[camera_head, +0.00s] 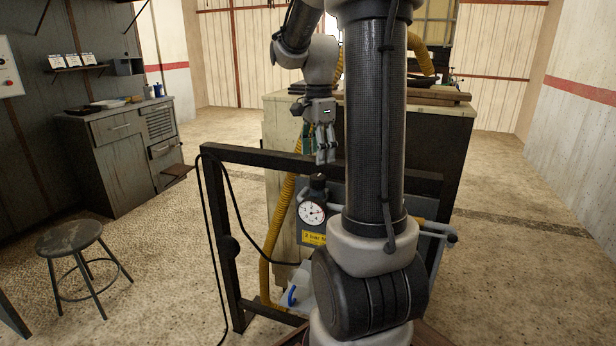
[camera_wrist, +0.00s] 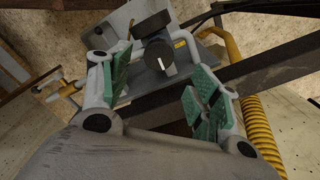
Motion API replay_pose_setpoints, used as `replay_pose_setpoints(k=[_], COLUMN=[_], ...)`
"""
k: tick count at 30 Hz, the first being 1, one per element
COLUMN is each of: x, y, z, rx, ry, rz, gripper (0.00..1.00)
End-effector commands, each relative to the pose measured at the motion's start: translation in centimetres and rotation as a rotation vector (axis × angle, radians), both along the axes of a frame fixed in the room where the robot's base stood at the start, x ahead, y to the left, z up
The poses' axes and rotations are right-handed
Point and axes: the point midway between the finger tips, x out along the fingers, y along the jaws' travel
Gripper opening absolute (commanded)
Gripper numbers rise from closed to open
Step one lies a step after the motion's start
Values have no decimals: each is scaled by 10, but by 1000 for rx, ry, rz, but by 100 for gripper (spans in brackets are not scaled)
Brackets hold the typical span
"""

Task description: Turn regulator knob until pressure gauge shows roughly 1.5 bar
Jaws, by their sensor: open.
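The pressure gauge (camera_head: 312,213) has a white round dial with a dark needle and faces me in the head view. Its scale is too small to read. The dark regulator knob (camera_head: 317,189) stands just above the gauge. In the wrist view the knob (camera_wrist: 159,54) is seen from above, with a white mark on its top. My gripper (camera_head: 325,158) hangs pointing down above the knob, apart from it. In the wrist view my gripper (camera_wrist: 160,88) has its green-padded fingers spread, with nothing between them. The knob appears just beyond the gap between the fingers.
A dark metal frame (camera_head: 270,158) surrounds the regulator panel. A yellow label (camera_head: 314,238) sits below the gauge. A yellow corrugated hose (camera_head: 283,215) runs down beside it. My arm hides the panel's right part. A stool (camera_head: 70,238) and a cabinet (camera_head: 125,140) stand at left.

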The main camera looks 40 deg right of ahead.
Motion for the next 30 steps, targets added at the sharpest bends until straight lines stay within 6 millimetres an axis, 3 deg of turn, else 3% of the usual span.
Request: replay_pose_setpoints(k=[8, 15, 21, 30], x=[-1, -2, -1, -1], y=[1, 1, 0, 0], z=[-10, -51, -74, -78], rx=[2, 3, 1, 1], ry=[5, 8, 5, 3], rz=[-110, -108, -108, -107], gripper=[62, 62, 62, 62])
